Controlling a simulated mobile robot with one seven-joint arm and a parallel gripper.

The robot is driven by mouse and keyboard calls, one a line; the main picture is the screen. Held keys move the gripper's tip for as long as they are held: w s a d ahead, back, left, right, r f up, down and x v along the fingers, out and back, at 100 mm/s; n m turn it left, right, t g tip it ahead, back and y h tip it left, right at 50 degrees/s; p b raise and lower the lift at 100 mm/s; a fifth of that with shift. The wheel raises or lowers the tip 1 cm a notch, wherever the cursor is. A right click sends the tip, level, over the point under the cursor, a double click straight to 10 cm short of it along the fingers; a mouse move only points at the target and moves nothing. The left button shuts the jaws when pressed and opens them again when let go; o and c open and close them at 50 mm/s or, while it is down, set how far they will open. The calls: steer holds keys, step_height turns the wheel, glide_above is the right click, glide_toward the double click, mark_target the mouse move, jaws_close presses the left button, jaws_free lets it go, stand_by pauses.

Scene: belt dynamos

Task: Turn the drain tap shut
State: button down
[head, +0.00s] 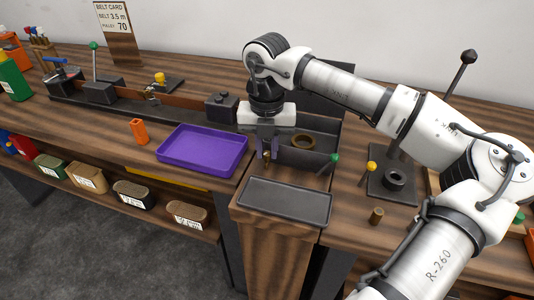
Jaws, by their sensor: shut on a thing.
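My gripper (267,146) points down at the front left of a dark grey tank (310,158). It is shut on the drain tap (267,159), a small brass-coloured piece low between the fingertips. The fingers hide much of the tap, so I cannot tell how far it is turned. A brass ring (303,142) shows inside the tank. A lever with a green knob (335,158) stands at the tank's right front corner.
A flat dark tray (285,205) lies just in front of the tank. A purple tray (168,160) and an orange block (139,131) are to the left. A yellow-knobbed lever (371,167) and a small brown cylinder (376,216) stand to the right.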

steer(key=shift+n+b, duration=0.45)
steer(key=shift+n, duration=0.45)
steer(key=c, duration=1.3)
jaws_free()
steer(key=shift+c, duration=0.2)
steer(key=shift+r, duration=0.1)
